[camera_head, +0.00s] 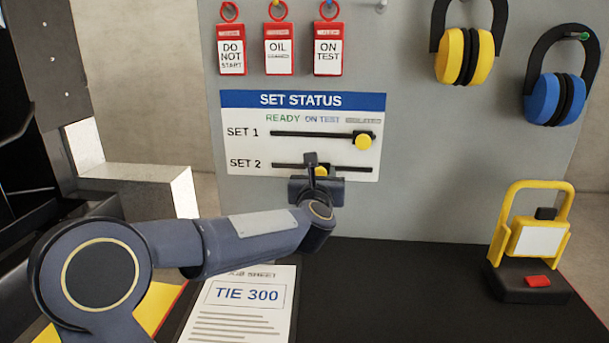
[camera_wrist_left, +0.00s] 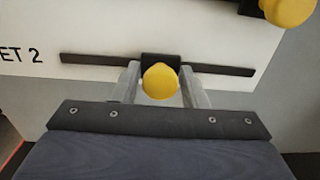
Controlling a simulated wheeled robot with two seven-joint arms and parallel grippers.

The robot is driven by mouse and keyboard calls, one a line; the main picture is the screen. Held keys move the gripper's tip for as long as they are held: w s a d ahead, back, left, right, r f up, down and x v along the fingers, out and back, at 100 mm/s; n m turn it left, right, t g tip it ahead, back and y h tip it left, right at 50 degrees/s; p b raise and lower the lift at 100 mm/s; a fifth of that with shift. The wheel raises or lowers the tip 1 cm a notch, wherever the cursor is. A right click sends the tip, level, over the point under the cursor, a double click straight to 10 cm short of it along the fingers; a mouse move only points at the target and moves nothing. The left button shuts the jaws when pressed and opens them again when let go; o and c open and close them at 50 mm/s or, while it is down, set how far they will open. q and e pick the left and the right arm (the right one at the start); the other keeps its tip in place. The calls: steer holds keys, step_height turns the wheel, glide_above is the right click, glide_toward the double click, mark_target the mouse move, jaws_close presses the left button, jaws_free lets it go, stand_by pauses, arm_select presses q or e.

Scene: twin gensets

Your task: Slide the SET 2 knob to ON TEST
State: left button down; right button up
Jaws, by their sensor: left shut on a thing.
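The SET STATUS board (camera_head: 303,100) has a SET 2 row with a dark slot. The yellow SET 2 knob (camera_head: 321,171) sits on this slot, roughly below the green-and-blue labels' ON TEST words (camera_head: 322,119), right of READY. My left gripper (camera_head: 317,178) is in front of it and hides part of the knob and slot. In the left wrist view, the round SET 2 knob (camera_wrist_left: 160,80) on its black slider is between my two grey fingers, which are shut on it. Slot shows free on both sides. My right gripper is not in view.
The yellow SET 1 knob (camera_head: 363,142) stands at the right end of the slot above, close by. Red tags (camera_head: 279,50) and ear defenders (camera_head: 465,55) hang higher. A TIE 300 sheet (camera_head: 240,305) and a yellow-handled device (camera_head: 530,240) are on the dark bench.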

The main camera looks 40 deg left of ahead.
arm_select(q)
steer(key=shift+w+d, duration=0.1)
steer(key=shift+d, duration=0.05)
steer(key=c, duration=1.1)
jaws_free()
steer(key=v, duration=0.8)
steer(key=shift+b, duration=0.4)
